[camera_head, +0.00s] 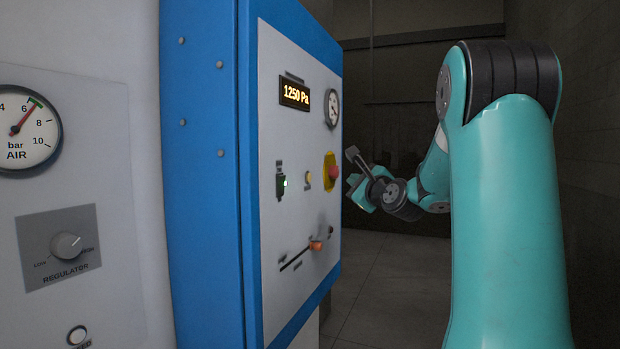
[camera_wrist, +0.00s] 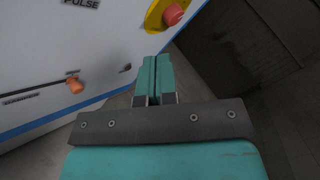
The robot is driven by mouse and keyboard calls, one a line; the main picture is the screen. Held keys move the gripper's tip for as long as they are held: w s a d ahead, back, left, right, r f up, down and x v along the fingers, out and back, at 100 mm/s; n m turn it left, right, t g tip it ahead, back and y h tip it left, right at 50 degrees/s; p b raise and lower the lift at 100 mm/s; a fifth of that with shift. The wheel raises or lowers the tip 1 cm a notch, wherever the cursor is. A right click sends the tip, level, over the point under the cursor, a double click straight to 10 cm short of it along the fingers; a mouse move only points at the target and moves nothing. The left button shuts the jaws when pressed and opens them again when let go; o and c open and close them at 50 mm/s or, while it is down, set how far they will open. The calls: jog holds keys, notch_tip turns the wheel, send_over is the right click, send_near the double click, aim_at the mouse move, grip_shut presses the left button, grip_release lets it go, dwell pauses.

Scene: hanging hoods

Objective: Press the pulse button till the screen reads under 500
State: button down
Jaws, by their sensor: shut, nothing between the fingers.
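The screen (camera_head: 294,94) on the white panel reads 1250 Pa in the head view. A small yellowish button (camera_head: 308,178) sits below it, between a green-lit switch and a red stop knob. In the wrist view a PULSE label (camera_wrist: 82,3) shows at the top edge, left of the stop knob; the button above it is outside that view. My gripper (camera_head: 351,186) is just right of the panel, near the stop knob. Its fingers (camera_wrist: 153,60) are shut together and empty, below the stop knob in the wrist view. Nothing presses the button.
The red stop knob (camera_head: 334,173) on its yellow plate sticks out close to my gripper. An orange slider knob (camera_head: 316,245) sits lower on the panel. A round gauge (camera_head: 333,107) is above. A regulator knob (camera_head: 66,246) is far left. Open floor lies right of the panel.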

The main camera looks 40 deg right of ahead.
aim_at(309, 178)
jog(key=w+a+p, duration=0.3)
jog(key=w+p, duration=0.1)
jog(key=w, duration=0.3)
jog(key=shift+w, duration=0.25)
jog(key=shift+a, duration=0.1)
jog(key=shift+w+p, duration=0.1)
jog(key=shift+p, duration=0.25)
dwell(1.4)
jog(key=shift+w+a, duration=0.15)
jog(key=shift+w, duration=0.1)
jog(key=shift+w+a+p, duration=0.15)
jog(key=shift+w+p, duration=0.25)
jog(key=shift+p, duration=0.1)
dwell(0.5)
jog(key=shift+s, duration=0.15)
jog(key=shift+s+d+b, duration=0.3)
jog(key=shift+s+b, duration=0.25)
jog(key=shift+s, duration=0.05)
